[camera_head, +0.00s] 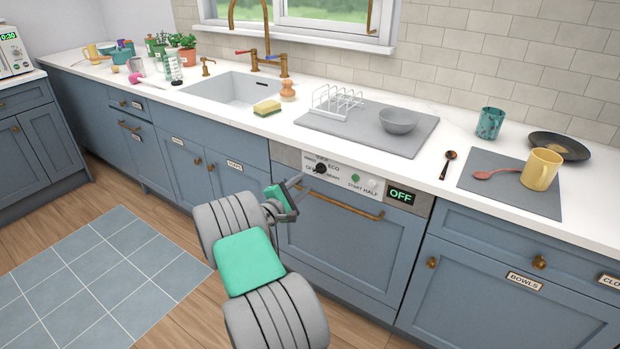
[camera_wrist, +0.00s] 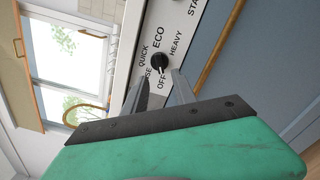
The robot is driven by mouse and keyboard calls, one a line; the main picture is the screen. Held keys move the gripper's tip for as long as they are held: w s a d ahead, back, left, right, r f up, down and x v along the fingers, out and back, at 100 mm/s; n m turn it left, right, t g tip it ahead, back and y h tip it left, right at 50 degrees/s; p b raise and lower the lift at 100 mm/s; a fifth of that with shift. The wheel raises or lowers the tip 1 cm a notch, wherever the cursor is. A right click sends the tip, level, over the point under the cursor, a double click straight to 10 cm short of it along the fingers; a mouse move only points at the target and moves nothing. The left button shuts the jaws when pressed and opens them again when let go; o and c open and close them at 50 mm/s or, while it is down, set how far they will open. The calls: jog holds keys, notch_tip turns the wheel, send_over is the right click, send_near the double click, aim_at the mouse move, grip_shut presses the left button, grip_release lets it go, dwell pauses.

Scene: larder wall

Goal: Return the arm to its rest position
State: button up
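My gripper (camera_head: 307,180) is in front of the dishwasher's control panel (camera_head: 345,180), at the end of my grey and green arm. In the wrist view its two grey fingers (camera_wrist: 161,80) are spread apart with nothing held between them. The black dial (camera_head: 320,169) sits just beyond the fingertips; it also shows in the wrist view (camera_wrist: 159,61). The fingers look clear of the dial, though the exact gap is hard to tell. The panel's display (camera_head: 401,196) reads OFF. The dishwasher door (camera_head: 335,245) is shut.
The white worktop (camera_head: 455,140) above holds a dish rack (camera_head: 337,103), a grey bowl (camera_head: 398,121), a yellow mug (camera_head: 541,169) and a sponge (camera_head: 267,108). A brass door handle (camera_head: 340,203) juts out close below my gripper. The floor by the tiled mat (camera_head: 100,280) is clear.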

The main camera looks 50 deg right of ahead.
jog(key=shift+s+a, duration=0.1)
jog(key=shift+a, duration=0.5)
jog(key=w+a+r+m+t+y+p, duration=0.1)
jog(key=a+r+m+y+p, duration=0.3)
jog(key=a, duration=0.7)
jog(key=w+a+r+m+t+y+p, duration=0.1)
jog(key=a+r+m+t+y+p, duration=0.2)
jog(key=a+r+y, duration=0.5)
jog(key=s+a+r+y+p, duration=0.1)
jog(key=s+a+y+p, duration=0.1)
jog(key=s+a, duration=0.3)
jog(key=s+a+r+g+y+p, duration=0.1)
jog(key=s+a, duration=0.4)
jog(key=a, duration=0.9)
jog(key=s+a+r+g+y+p, duration=0.1)
jog(key=s+a+y+p, duration=0.1)
jog(key=s+a, duration=0.3)
jog(key=a+y, duration=0.1)
jog(key=a, duration=0.3)
jog(key=shift+s+a+r+p, duration=0.15)
jog(key=shift+s+a+p, duration=0.15)
jog(key=shift+s+a, duration=0.05)
